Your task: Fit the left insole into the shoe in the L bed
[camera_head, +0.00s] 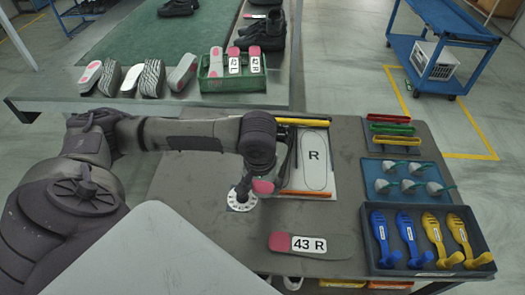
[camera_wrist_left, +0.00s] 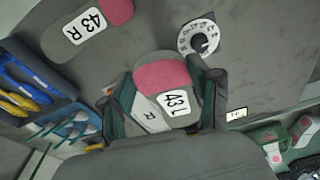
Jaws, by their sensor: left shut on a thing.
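My left gripper (camera_head: 267,172) is shut on an insole labelled 43 L, above the table near the dial. In the left wrist view the 43 L insole (camera_wrist_left: 165,78), grey with a pink end, sits between the fingers (camera_wrist_left: 163,100). In the head view only its pink end (camera_head: 262,186) shows below the gripper. The bed marked R (camera_head: 314,178) lies to the right, with a foot outline and no shoe on it. The L bed and a shoe in it are not visible; my arm covers the area left of the R bed. My right gripper is out of view.
The 43 R insole (camera_head: 311,245) lies flat at the table's front. A round dial (camera_head: 241,200) is beside the gripper. Tool trays (camera_head: 430,262) fill the right side. A green crate (camera_head: 232,84) with insoles and several shoes stand at the back.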

